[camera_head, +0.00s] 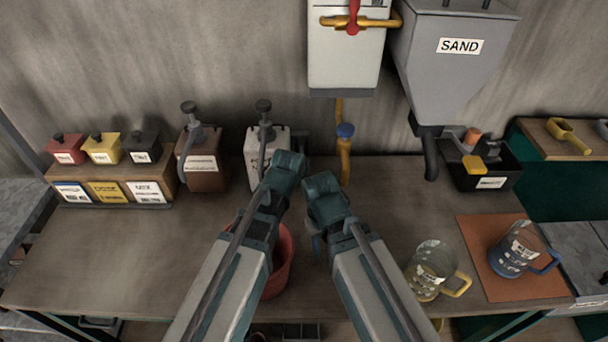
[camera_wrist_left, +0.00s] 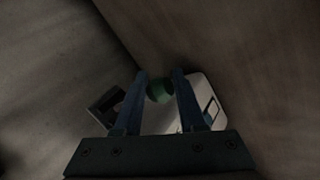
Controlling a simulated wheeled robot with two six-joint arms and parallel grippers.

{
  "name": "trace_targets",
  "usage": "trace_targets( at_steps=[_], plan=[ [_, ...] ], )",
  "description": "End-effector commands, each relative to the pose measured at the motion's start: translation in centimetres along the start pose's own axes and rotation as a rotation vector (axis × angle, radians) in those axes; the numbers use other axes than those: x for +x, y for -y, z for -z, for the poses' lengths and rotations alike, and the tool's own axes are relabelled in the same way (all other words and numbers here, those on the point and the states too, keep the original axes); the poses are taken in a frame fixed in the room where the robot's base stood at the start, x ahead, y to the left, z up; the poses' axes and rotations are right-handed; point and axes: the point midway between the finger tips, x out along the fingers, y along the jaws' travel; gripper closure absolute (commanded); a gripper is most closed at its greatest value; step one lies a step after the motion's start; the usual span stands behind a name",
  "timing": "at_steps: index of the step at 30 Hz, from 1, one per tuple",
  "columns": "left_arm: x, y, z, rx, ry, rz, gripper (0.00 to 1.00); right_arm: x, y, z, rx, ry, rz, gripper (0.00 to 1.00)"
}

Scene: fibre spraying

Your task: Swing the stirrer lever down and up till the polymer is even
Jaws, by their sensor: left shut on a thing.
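My left gripper (camera_wrist_left: 160,88) is shut on a green knob (camera_wrist_left: 158,91), which shows between its two blue fingers in the left wrist view. The knob seems to be the end of the stirrer lever; the lever itself cannot be made out. A pale panel (camera_wrist_left: 210,92) lies behind the fingers. In the head view my left gripper (camera_head: 287,165) is in front of the back wall, beside a white pump canister (camera_head: 254,150); its fingers and the knob are hidden. My right gripper (camera_head: 324,190) is just right of it, its fingers hidden. The polymer cannot be seen.
A red bucket (camera_head: 283,270) stands partly behind my left arm. A brown pump container (camera_head: 203,165) is to the left. Two jugs (camera_head: 432,262) (camera_head: 517,247) stand at right.

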Motion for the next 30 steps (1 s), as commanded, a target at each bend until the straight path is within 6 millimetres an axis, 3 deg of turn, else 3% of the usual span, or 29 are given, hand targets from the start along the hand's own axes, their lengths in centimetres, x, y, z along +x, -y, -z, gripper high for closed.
trace_targets(
  at_steps=[25, 26, 30],
  plan=[
    [1.05, 0.38, 0.64, -0.002, -0.011, 0.004, 1.0, 0.9, 0.09, 0.05, 0.0, 0.0, 0.0, 0.5],
    [1.05, 0.38, 0.64, -0.002, -0.011, 0.004, 0.55, 0.9, 0.09, 0.05, 0.0, 0.0, 0.0, 0.5],
    [1.04, 0.34, 0.64, -0.002, -0.011, 0.003, 0.3, 0.89, 0.09, 0.05, 0.0, 0.0, 0.0, 0.5]
  ],
)
